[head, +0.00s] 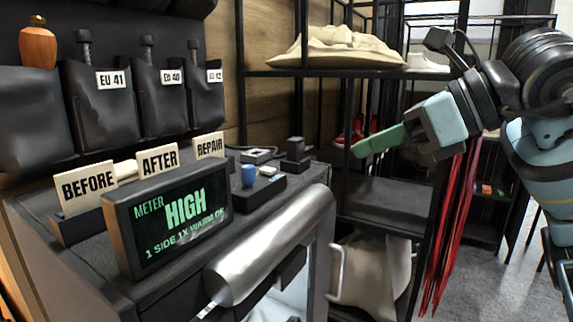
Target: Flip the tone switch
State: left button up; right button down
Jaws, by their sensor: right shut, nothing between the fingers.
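My right gripper (358,150) comes in from the right with its green fingers together and empty. It hangs in the air in front of the shelf rack, to the right of the counter and apart from everything on it. A small dark control box (262,190) on the counter carries a blue knob (249,175) and a pale button or switch (268,171). Behind it stand a small dark block with an upright part (295,150) and a flat device (258,155). I cannot tell which of these is the tone switch. My left gripper is out of view.
A meter display (170,220) reading HIGH stands at the counter's front left. Cards reading BEFORE (88,188), AFTER (158,161) and REPAIR (209,146) stand behind it. A silver cylinder (270,245) lies along the front edge. Red strands (455,225) hang below my right arm.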

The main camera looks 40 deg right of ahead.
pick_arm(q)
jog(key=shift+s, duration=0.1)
pick_arm(e)
send_near(274, 171)
notch_tip(274, 171, down, 3)
jog(key=w, duration=0.2)
jog(key=shift+w+a+p, duration=0.9)
jog(key=shift+w+a, duration=0.05)
jog(key=shift+w, duration=0.25)
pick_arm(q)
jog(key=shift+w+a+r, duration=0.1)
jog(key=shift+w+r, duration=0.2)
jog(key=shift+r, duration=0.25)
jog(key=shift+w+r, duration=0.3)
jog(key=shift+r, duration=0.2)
pick_arm(e)
jog(key=shift+w+a+f, duration=0.1)
jog(key=shift+w, duration=0.25)
